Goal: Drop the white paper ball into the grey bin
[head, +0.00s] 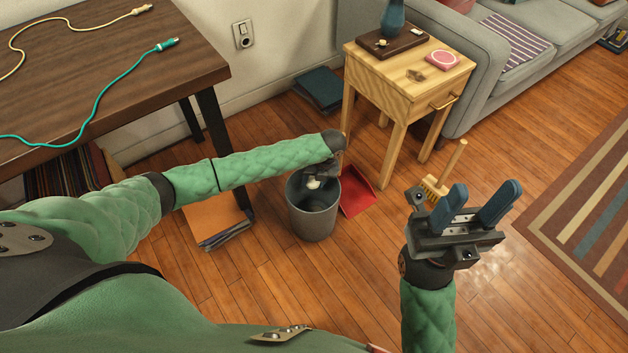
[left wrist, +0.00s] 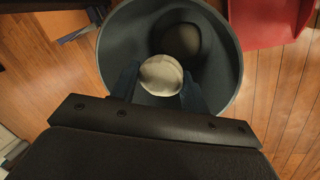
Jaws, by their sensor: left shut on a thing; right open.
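The white paper ball (head: 314,184) is between the fingers of my left gripper (head: 317,178), which is shut on it. In the left wrist view the ball (left wrist: 161,74) looks pale and round, with a dark finger on each side. The grey bin (head: 313,222) stands upright on the floor under my left gripper. In the left wrist view the ball is seen against the inside of the bin (left wrist: 226,75), within its rim. My right gripper (head: 482,203) is open and empty, to the right of the bin, with blue fingers apart.
A red dustpan (head: 358,192) lies right of the bin. A brush (head: 434,187) shows behind my right gripper. Folders (head: 217,222) lie left of the bin, near the dark desk (head: 115,65). A wooden side table (head: 400,85) stands behind. A dark round shape (left wrist: 182,40) shows inside the bin.

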